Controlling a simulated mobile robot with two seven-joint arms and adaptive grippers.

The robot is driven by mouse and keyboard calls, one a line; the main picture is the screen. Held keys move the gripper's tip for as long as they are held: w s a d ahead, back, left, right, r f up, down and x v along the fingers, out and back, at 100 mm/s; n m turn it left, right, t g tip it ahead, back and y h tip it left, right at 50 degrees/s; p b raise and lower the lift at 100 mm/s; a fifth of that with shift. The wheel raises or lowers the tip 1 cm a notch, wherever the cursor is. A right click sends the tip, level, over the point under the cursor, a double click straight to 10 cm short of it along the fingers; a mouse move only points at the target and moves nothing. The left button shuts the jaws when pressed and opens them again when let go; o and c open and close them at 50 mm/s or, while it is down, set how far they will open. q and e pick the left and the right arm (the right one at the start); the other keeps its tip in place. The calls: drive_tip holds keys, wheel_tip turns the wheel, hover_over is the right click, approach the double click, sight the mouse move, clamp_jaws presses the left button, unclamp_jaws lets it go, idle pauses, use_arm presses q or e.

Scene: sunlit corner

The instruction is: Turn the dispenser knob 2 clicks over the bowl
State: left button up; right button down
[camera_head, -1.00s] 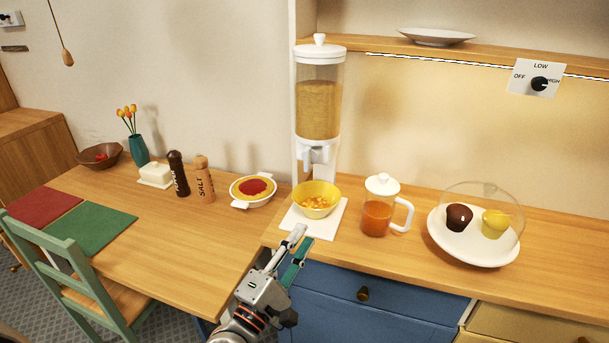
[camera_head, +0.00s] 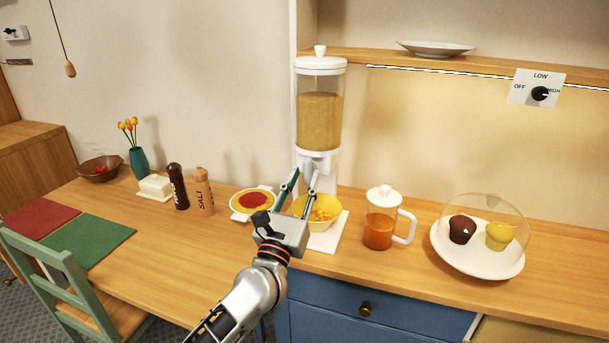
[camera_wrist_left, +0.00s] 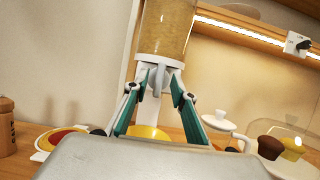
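The dispenser (camera_head: 320,110) is a tall clear cylinder of tan cereal with a white lid and white base. Its pale knob (camera_wrist_left: 159,78) shows between my fingertips in the left wrist view; in the head view the fingers partly cover that area. My left gripper (camera_head: 304,174) is open, its fingers pointing up at the dispenser's outlet. I cannot tell whether they touch the knob. The yellow bowl (camera_head: 327,225) holds orange-yellow cereal pieces and stands below the outlet, partly behind the gripper. My right gripper is not in view.
The bowl stands on a white mat (camera_head: 328,243). A glass jug (camera_head: 379,230) of orange drink and a domed cake plate (camera_head: 472,262) stand to the right. A red-filled pie dish (camera_head: 240,211), salt mill (camera_head: 204,192) and pepper mill (camera_head: 178,187) stand to the left.

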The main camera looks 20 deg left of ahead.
use_arm(q)
drive_tip(key=shift+w+r, duration=0.2)
drive_tip(key=shift+w, duration=0.4)
clamp_jaws()
